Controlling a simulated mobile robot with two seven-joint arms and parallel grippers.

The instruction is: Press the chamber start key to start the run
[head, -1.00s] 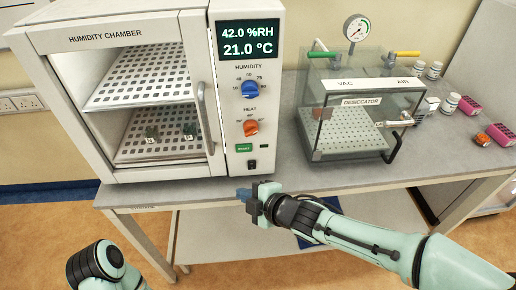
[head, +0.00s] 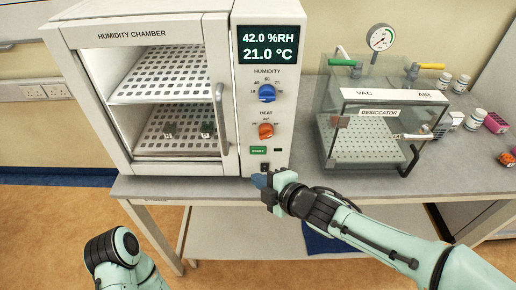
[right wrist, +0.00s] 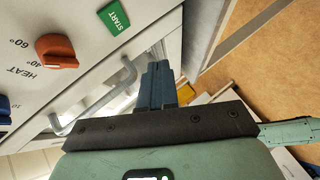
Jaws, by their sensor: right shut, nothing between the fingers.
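The green START key (head: 258,150) is on the front panel of the white humidity chamber (head: 150,172), below the orange heat knob (head: 266,131). It also shows at the top of the right wrist view (right wrist: 114,16). My right gripper (head: 259,181) is shut and empty, just below the key and in front of the panel's lower edge. Its blue fingers (right wrist: 157,85) show together in the right wrist view, apart from the key. The display (head: 271,46) reads 42.0 %RH and 21.0 °C. My left gripper is out of view.
A black switch (head: 265,167) sits below the key, near my right fingers. The blue humidity knob (head: 267,93) is above. A clear desiccator (head: 350,160) with a gauge (head: 381,38) stands on the bench to the right. Small bottles and boxes lie farther right.

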